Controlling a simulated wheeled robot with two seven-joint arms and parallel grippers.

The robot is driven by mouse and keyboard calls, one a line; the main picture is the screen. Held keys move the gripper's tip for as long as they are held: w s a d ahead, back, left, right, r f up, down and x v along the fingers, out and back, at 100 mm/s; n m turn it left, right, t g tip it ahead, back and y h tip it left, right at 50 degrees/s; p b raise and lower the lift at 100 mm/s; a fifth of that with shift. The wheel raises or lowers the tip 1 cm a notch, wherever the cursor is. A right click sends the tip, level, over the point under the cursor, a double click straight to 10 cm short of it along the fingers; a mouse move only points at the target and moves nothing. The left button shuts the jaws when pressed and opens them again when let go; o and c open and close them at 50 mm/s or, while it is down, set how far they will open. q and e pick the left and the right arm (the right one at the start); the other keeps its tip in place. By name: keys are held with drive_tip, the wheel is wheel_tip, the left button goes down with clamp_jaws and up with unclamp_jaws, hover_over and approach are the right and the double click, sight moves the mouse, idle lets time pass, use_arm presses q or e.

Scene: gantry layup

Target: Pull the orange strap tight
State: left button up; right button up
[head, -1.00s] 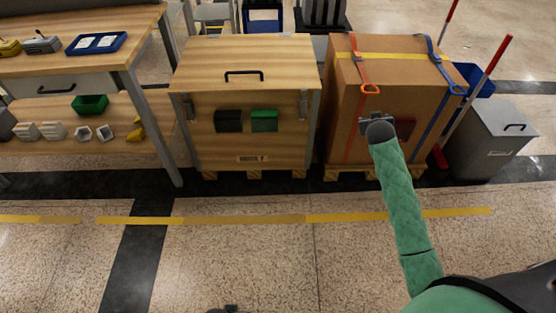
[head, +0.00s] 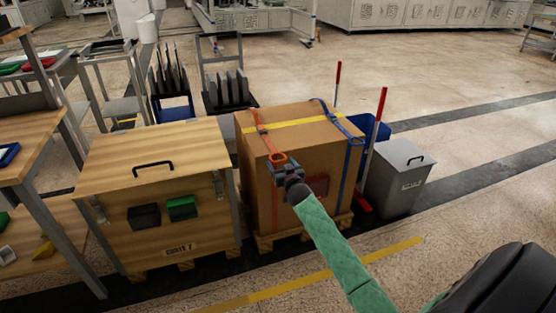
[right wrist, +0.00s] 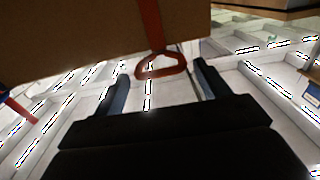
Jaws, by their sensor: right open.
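The orange strap (head: 263,133) runs over the top edge of a cardboard box (head: 310,125) and ends in an orange pull ring (head: 277,157) at its front face. My right gripper (head: 283,169) is just at the ring, in front of the box. In the right wrist view the orange strap (right wrist: 151,24) hangs down with its ring (right wrist: 160,74) between the spread fingertips of my right gripper (right wrist: 163,72). The fingers are open, with gaps to the ring on both sides. My left gripper is not in view.
A blue strap (head: 346,128) with its own ring hangs at the box's right corner. A yellow band (head: 285,127) crosses the top. A wooden crate (head: 160,190) stands close on the left, a grey bin (head: 398,180) and red-white posts (head: 376,130) on the right.

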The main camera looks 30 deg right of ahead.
drive_tip(key=shift+x, duration=2)
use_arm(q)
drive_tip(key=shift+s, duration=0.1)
